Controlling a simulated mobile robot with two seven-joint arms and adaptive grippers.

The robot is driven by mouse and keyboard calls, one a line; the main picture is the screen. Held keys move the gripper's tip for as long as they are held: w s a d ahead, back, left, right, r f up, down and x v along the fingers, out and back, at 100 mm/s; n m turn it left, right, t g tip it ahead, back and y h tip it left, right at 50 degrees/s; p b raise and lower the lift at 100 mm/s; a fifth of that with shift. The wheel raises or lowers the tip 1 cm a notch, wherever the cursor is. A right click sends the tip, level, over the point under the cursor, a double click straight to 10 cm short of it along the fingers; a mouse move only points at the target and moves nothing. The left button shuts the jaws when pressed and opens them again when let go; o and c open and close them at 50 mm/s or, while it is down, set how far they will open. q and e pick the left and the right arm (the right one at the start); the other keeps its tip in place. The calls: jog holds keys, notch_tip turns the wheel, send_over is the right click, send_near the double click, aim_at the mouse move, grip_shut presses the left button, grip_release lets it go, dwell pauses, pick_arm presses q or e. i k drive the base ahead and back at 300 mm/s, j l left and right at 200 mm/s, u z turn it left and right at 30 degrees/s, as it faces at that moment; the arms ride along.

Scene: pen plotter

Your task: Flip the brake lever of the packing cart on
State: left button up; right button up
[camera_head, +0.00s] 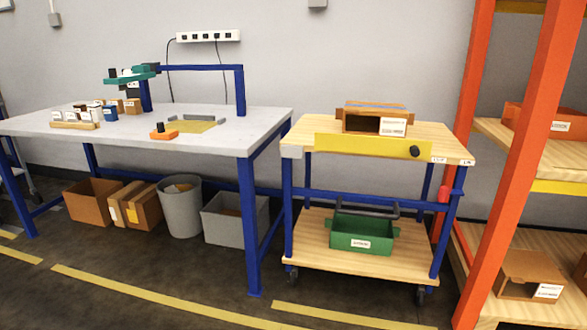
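The packing cart (300,245) stands right of the workbench, with a wooden top, blue legs, a lower wooden shelf and casters. A yellow panel (350,146) runs along its front upper edge. A black knob (415,151) sits at the panel's right end. Two small white labels, too small to read, are on the top's edge right of the knob. A red grip-like part (444,193) is by the right front leg. I cannot tell for certain which of these is the brake lever or its setting. Neither of my grippers shows in the head view.
An open cardboard box (362,119) is on the cart top, and a green bin (362,234) on its lower shelf. The workbench (240,124) is left, with boxes and bins beneath. An orange rack (505,170) stands close on the right. The floor in front is clear.

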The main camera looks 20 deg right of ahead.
aim_at(444, 192)
jog(key=z, duration=1.5)
